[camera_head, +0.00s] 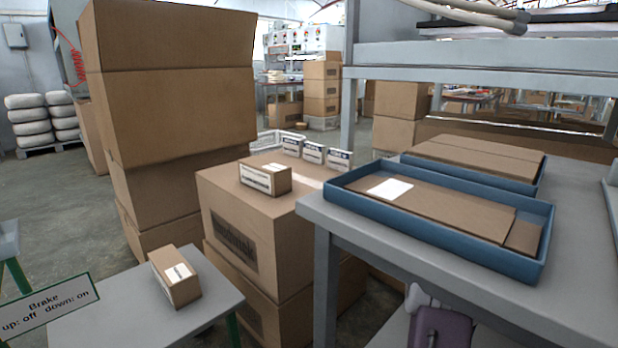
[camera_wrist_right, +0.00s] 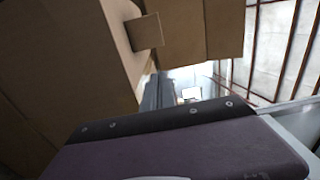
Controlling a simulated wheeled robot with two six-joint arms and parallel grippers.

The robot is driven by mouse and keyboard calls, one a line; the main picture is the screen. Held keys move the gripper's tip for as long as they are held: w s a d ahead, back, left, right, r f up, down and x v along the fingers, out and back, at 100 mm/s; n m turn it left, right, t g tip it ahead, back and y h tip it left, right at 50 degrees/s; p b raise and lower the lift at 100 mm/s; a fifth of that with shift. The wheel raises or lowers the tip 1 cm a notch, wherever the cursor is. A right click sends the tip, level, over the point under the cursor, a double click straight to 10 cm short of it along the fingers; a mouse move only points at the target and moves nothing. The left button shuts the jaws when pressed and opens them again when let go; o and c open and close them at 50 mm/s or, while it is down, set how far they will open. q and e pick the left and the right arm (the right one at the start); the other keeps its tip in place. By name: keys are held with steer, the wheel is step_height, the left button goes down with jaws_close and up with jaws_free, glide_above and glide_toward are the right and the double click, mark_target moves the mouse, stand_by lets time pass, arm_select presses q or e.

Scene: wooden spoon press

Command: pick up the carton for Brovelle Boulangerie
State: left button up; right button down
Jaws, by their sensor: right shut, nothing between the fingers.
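A small brown carton (camera_head: 265,180) with a white label on its side sits on top of a large cardboard box. Another small carton (camera_head: 176,277) with a white label on top sits on a low grey table. The print on both labels is too small to read, so I cannot tell which is for Brovelle Boulangerie. In the right wrist view a small carton (camera_wrist_right: 144,32) stands out from larger brown boxes. My right gripper (camera_wrist_right: 165,128) fills the bottom of that view, shut and apart from the cartons. My left gripper is not in view.
The large box (camera_head: 235,237) also bears several small blue-and-white cards (camera_head: 313,153). A tall stack of boxes (camera_head: 170,90) stands left. Blue trays (camera_head: 400,212) with flat cardboard lie on the grey bench (camera_head: 470,295) at right. A brake sign (camera_head: 48,305) is at lower left.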

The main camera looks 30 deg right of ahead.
steer(key=p+x, duration=0.1)
steer(key=x, duration=0.2)
steer(key=p+x, duration=0.1)
steer(key=x, duration=0.2)
steer(key=r+p+x, duration=0.1)
steer(key=x, duration=0.1)
steer(key=shift+w+a+p, duration=0.2)
steer(key=shift+w+p, duration=0.15)
steer(key=w+a, duration=0.1)
steer(key=w+a+f, duration=0.1)
steer(key=a, duration=0.1)
steer(key=shift+b, duration=0.3)
steer(key=shift+w+a, duration=0.15)
steer(key=shift+a, duration=0.2)
